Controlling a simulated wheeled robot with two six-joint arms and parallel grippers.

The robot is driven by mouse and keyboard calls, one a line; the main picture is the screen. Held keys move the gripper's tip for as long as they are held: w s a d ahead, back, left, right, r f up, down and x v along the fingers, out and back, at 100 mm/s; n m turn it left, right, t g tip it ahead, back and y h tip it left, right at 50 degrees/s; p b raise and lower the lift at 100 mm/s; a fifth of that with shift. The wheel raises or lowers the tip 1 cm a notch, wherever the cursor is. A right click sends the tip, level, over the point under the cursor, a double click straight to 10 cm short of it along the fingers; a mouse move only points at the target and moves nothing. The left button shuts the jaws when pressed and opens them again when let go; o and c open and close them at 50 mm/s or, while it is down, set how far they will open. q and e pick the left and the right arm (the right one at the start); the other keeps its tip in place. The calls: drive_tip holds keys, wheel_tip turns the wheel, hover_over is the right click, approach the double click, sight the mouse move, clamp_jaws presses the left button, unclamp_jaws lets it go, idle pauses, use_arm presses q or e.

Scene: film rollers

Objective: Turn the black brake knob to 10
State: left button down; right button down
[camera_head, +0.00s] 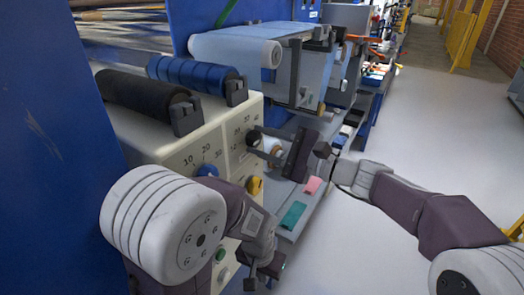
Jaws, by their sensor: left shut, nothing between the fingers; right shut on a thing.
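The black brake knob (253,137) is on the cream front panel (228,150) of the machine, below a printed scale of numbers. Its pointer setting is too small to read. My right gripper (262,146) reaches in from the right with its fingers shut on the black knob. The fingers partly cover the knob and its dial. My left gripper (262,275) is low in front of the panel, shut and empty, well below the black knob.
A blue knob (207,170) with its own scale and a yellow knob (255,185) are on the same panel. A black roller (135,92) and a blue roller (190,73) lie on top. Pink (313,185) and teal (293,215) pieces lie on a low ledge.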

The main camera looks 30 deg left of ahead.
idle(0.3)
drive_tip(key=c, duration=0.9)
unclamp_jaws()
drive_tip(key=d, duration=0.9)
drive_tip(key=shift+s, duration=0.4)
